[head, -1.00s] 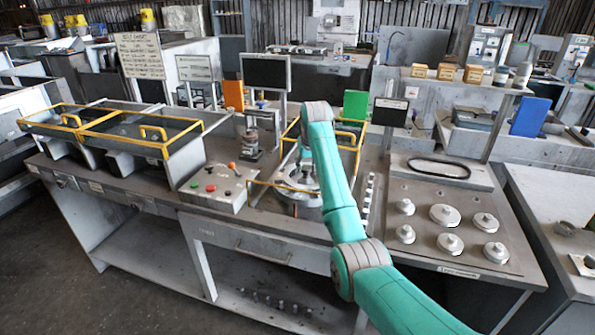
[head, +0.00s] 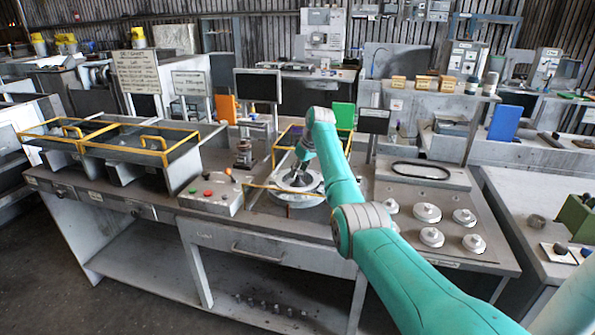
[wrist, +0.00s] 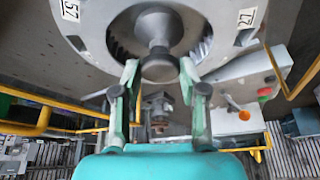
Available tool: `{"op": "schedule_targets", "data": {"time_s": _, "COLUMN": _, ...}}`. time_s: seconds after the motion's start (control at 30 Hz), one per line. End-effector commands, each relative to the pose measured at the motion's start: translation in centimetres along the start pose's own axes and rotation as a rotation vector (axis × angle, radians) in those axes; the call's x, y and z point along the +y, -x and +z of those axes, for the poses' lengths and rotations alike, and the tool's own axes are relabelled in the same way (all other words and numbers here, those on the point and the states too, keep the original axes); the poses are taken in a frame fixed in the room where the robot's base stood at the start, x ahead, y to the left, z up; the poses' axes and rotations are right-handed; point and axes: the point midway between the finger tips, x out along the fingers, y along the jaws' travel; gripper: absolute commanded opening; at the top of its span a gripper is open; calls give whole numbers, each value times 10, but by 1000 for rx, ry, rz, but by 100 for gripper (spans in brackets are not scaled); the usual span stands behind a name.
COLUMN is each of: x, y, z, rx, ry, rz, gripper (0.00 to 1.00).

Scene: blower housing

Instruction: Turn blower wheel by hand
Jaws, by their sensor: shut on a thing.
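The blower wheel (wrist: 120,40) is a round grey drum with dark fins inside and number labels "57" and "27" on its rim. It fills the top of the wrist view. In the head view, the round housing with the wheel (head: 284,197) sits on the workbench, partly hidden by my arm. A grey metal hub (wrist: 158,28) stands out from the wheel's middle. My gripper (wrist: 160,72) has its two green fingers on either side of the hub's rounded end, shut on it. In the head view my gripper (head: 300,172) reaches down at the wheel's centre.
A yellow rail frame (head: 258,186) stands around the wheel. A control box (head: 212,194) with red and green buttons is at its left. Yellow-railed bins (head: 150,150) stand further left. Several round metal parts (head: 428,212) lie on the plate at right. A black screen (head: 258,85) stands behind.

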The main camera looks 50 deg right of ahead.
Motion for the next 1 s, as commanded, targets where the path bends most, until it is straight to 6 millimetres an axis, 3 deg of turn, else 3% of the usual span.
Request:
{"op": "schedule_targets", "data": {"time_s": 0.53, "x": -1, "y": 0, "z": 0, "rx": 0, "ry": 26, "rz": -12, "gripper": 0}}
{"op": "schedule_targets", "data": {"time_s": 0.57, "x": -1, "y": 0, "z": -1, "rx": 0, "ry": 25, "rz": -12, "gripper": 48}}
{"op": "schedule_targets", "data": {"time_s": 0.63, "x": -1, "y": 0, "z": 0, "rx": 0, "ry": 25, "rz": -12, "gripper": 65}}
{"op": "schedule_targets", "data": {"time_s": 1.0, "x": -1, "y": 2, "z": -1, "rx": 0, "ry": 25, "rz": -11, "gripper": 67}}
